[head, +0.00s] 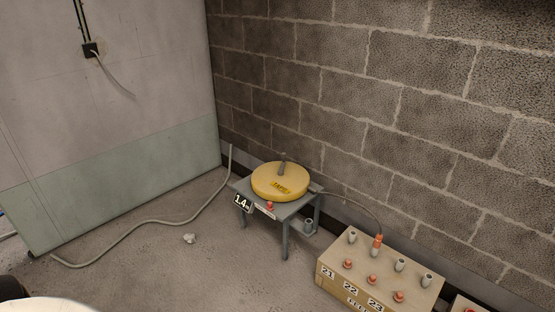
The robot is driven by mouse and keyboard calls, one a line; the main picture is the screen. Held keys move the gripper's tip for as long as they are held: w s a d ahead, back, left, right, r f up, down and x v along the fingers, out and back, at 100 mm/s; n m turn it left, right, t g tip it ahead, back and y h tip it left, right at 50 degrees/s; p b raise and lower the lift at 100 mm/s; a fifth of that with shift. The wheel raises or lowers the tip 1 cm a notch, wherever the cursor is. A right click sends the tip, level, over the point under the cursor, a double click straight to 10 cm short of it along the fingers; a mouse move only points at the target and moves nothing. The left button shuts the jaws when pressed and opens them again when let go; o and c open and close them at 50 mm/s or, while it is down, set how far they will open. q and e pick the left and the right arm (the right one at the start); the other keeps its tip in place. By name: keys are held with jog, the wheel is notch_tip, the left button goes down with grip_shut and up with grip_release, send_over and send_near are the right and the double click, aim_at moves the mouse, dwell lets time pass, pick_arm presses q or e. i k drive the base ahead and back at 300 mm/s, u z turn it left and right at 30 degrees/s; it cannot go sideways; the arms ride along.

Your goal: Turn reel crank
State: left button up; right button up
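A yellow reel (268,183) lies flat on a small grey stand (240,187) near the corner of the room. A short grey crank handle (282,168) stands up from the reel's top. The reel carries a small dark-printed label. A black sign (242,203) reading "1.4" and more, too small to tell, hangs at the stand's front left. A red knob (269,206) sits at the stand's front edge. Neither gripper shows in the head view.
A thin line (362,199) runs from the stand to an orange fitting (378,240) on a tan box (376,290) with several grey stubs and red caps. A pale hose (140,224) and a crumpled scrap (189,238) lie on the floor. Floor before the stand is mostly clear.

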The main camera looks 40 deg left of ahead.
aim_at(280, 172)
jog(key=u, duration=2.2)
jog(key=i, duration=4.8)
jog(key=z, duration=3.1)
jog(key=k, duration=0.3)
jog(key=u, duration=1.5)
jog(key=i, duration=0.2)
jog(key=z, duration=0.75)
